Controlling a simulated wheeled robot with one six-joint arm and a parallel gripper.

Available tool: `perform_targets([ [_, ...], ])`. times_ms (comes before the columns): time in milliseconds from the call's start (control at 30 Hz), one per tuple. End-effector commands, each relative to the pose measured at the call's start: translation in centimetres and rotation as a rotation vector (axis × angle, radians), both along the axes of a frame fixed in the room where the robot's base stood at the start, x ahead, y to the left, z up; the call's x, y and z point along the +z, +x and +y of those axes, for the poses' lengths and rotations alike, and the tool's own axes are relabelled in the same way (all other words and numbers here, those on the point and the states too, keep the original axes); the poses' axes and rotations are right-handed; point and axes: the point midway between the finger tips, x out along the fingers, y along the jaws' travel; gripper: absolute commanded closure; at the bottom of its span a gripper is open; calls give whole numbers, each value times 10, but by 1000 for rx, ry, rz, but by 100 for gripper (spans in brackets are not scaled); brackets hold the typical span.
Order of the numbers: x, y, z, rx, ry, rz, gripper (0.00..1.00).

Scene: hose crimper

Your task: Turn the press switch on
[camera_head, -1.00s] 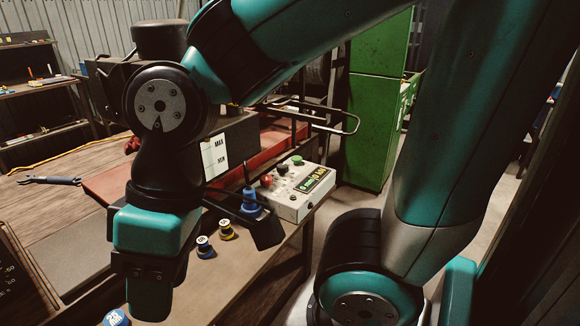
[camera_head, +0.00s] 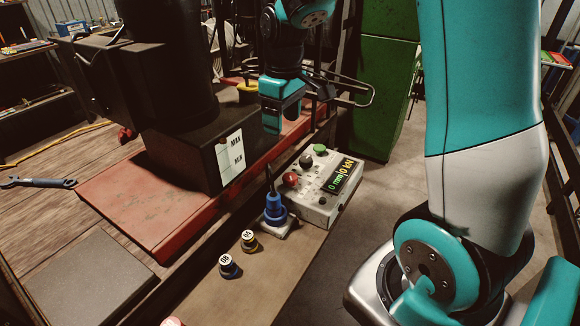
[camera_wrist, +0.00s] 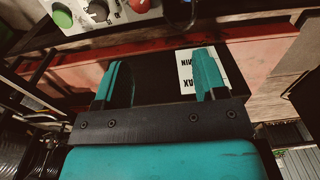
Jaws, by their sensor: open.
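The control box (camera_head: 318,208) is pale and worn, and sits on the bench to the right of the press. On its top are a red button (camera_head: 290,179), a black knob (camera_head: 305,161), a green button (camera_head: 320,149) and a lit display (camera_head: 342,175). The wrist view shows the green button (camera_wrist: 62,15), the black knob (camera_wrist: 98,10) and part of the red button (camera_wrist: 140,4) at its top edge. My gripper (camera_head: 272,122) is open and empty, above and beyond the box, near the press; its teal fingers also show in the wrist view (camera_wrist: 162,76).
The black press (camera_head: 165,70) with a MAX/MIN label (camera_head: 230,156) stands on a red base (camera_head: 130,205). A blue tool (camera_head: 274,208) stands beside the box, and two small labelled pots (camera_head: 249,241) are in front. A green cabinet (camera_head: 380,80) stands behind.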

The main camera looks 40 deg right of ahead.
Motion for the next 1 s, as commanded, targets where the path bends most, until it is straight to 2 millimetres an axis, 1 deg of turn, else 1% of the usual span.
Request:
perform_targets([
  [33, -1, 6, -15, -15, -13, 12, 35],
  [67, -3, 9, -21, -22, -19, 16, 35],
  [100, -6, 11, -26, -24, -25, 20, 35],
  [167, -11, 12, -30, -26, -30, 23, 35],
  [267, -24, 12, -29, -24, -30, 26, 35],
  [367, -43, 12, -28, -22, -29, 28, 35],
  [600, -98, 11, -26, -20, -28, 27, 35],
  [800, -141, 12, -26, -20, -29, 26, 35],
  [900, -158, 12, -26, -21, -29, 24, 35],
  [1000, -169, 12, -26, -21, -29, 22, 35],
])
